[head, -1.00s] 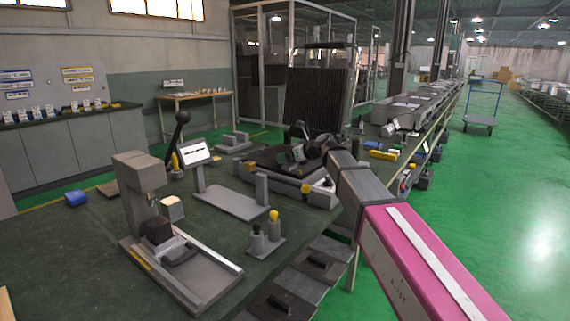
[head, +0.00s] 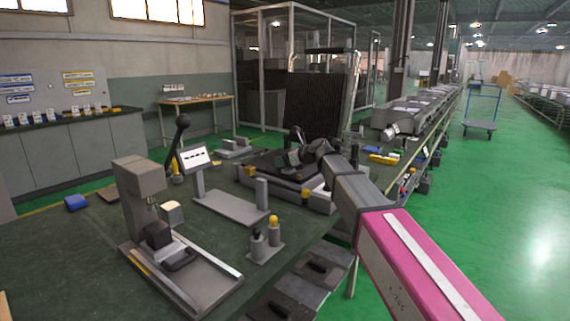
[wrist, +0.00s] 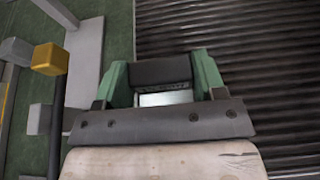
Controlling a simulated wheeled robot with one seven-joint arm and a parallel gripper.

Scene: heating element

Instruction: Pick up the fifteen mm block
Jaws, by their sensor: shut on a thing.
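My gripper (wrist: 164,85) has green fingers and is shut on a small dark block (wrist: 160,71) with a bright metallic patch below it. I take this to be the fifteen mm block; no size marking is legible. In the head view my gripper (head: 291,158) is over the dark-topped fixture (head: 262,163) at the middle of the bench. The arm link partly covers this area, and the held block cannot be made out clearly there. In the wrist view a dark ribbed surface fills the right side beneath the gripper.
A grey press-like stand (head: 140,185) is at the front left of the green bench (head: 80,260). A tilted white display (head: 194,159), a lever with a black ball (head: 183,121) and two small knobbed posts (head: 265,243) stand near the fixture. A yellow-topped post (wrist: 50,59) shows at left in the wrist view.

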